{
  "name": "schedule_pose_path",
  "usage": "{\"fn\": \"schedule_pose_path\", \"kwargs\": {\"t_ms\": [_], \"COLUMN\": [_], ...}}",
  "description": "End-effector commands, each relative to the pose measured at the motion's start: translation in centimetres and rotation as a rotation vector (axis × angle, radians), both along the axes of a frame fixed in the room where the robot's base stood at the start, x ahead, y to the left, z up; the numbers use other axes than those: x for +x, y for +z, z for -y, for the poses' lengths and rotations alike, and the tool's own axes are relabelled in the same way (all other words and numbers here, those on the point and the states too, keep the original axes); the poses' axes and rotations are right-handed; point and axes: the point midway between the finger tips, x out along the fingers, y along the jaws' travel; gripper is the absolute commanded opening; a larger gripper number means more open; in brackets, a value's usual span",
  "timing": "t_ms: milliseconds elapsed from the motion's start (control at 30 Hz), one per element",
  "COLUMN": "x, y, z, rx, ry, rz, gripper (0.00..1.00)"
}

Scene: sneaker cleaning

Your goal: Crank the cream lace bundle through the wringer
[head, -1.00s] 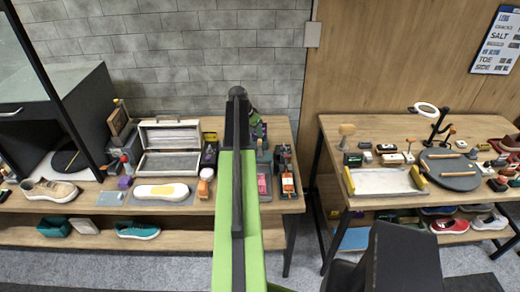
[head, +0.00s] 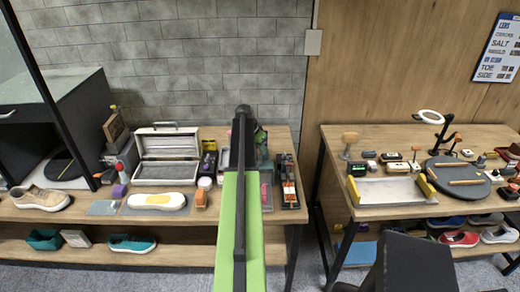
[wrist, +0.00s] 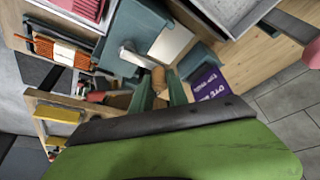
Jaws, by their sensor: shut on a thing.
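A teal wringer (wrist: 139,35) with a pale plate on its side fills the upper middle of the wrist view. Its grey crank arm (wrist: 134,57) ends in a wooden knob (wrist: 158,76). My gripper (wrist: 159,88) is shut on this crank knob, with one teal finger on each side. In the head view my arm covers the gripper and most of the wringer; a bit of teal (head: 262,150) shows beside the arm. I cannot make out the cream lace bundle in either view.
An orange lace bundle (wrist: 62,50) lies left of the wringer in the wrist view. A purple card (wrist: 209,86) lies to its right. In the head view, an open case (head: 167,155) and a shoe sole (head: 157,201) lie left of my arm. A gap separates the two tables.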

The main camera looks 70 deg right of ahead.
Motion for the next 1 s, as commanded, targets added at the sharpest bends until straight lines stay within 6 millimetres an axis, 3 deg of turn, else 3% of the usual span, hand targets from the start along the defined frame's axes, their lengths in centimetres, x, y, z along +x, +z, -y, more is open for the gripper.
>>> {"fn": "schedule_pose_path", "kwargs": {"t_ms": [533,1000], "x": [0.3,1.7], "y": [0.0,0.0], "z": [-0.2,-1.4], "rx": [-0.002,-0.002], "ry": [0.070,0.459], "rz": [0.002,0.001], "gripper": [0.00,0.00]}}
